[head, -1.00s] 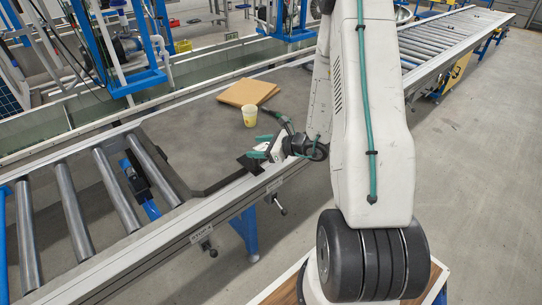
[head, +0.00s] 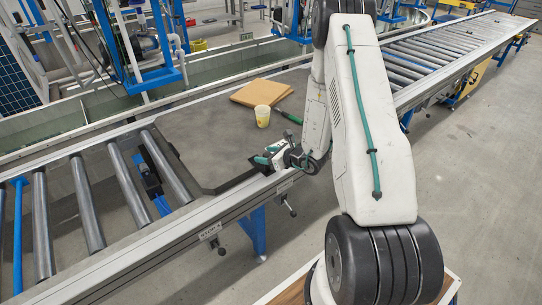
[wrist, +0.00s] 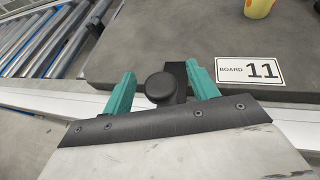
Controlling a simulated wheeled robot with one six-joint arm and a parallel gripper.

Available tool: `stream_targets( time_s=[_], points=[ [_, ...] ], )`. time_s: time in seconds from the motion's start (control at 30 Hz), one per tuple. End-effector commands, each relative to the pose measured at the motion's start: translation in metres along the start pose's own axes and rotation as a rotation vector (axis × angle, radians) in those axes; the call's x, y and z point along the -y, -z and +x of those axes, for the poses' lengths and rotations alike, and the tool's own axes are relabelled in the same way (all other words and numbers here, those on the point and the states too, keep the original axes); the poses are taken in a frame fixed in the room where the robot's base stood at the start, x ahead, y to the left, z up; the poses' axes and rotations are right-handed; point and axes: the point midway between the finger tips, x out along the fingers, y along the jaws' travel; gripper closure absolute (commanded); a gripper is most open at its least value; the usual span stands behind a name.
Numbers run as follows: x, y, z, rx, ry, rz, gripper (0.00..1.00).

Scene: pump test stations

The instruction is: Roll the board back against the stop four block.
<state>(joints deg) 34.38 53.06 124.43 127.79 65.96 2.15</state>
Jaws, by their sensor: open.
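The dark grey board (head: 215,140), labelled "BOARD 11" (wrist: 249,70) in the wrist view, lies flat on the roller conveyor. A black round knob (wrist: 160,88) on a dark bracket is at its near edge. My gripper (wrist: 161,90) is open, with one teal finger on each side of the knob; I cannot tell whether either touches it. In the head view my gripper (head: 262,157) is at the board's near edge. A blue and black stop block (head: 150,178) stands between rollers left of the board, with one roller showing between them.
A yellowish cup (head: 262,116) and flat brown cardboard (head: 261,92) rest on the board, with a green-handled item (head: 291,117) near them. Bare rollers (head: 84,205) lie left of the stop block. Blue frames stand behind the conveyor. The floor at right is clear.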

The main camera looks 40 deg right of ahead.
Motion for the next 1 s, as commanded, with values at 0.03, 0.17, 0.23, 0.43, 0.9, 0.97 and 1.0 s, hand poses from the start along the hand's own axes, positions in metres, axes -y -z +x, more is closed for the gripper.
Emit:
stream_targets(
  time_s=[0.03, 0.17, 0.23, 0.43, 0.9, 0.97, 1.0],
  points=[
    [-0.0001, 0.0, 0.0004, 0.0, 0.0, 0.0, 0.41],
    [-0.0001, 0.0, 0.0002, 0.0, 0.0, 0.0, 0.41],
    [-0.0002, 0.0001, 0.0001, 0.0, 0.0, 0.0, 0.52],
    [-0.0001, 0.0001, 0.0, 0.0, 0.0, 0.0, 1.0],
    [0.0001, 0.0001, -0.0003, 0.0, 0.0, 0.0, 1.0],
    [0.0001, 0.0001, -0.0003, 0.0, 0.0, 0.0, 1.0],
    [0.0001, 0.0001, -0.0003, 0.0, 0.0, 0.0, 1.0]
  ],
)
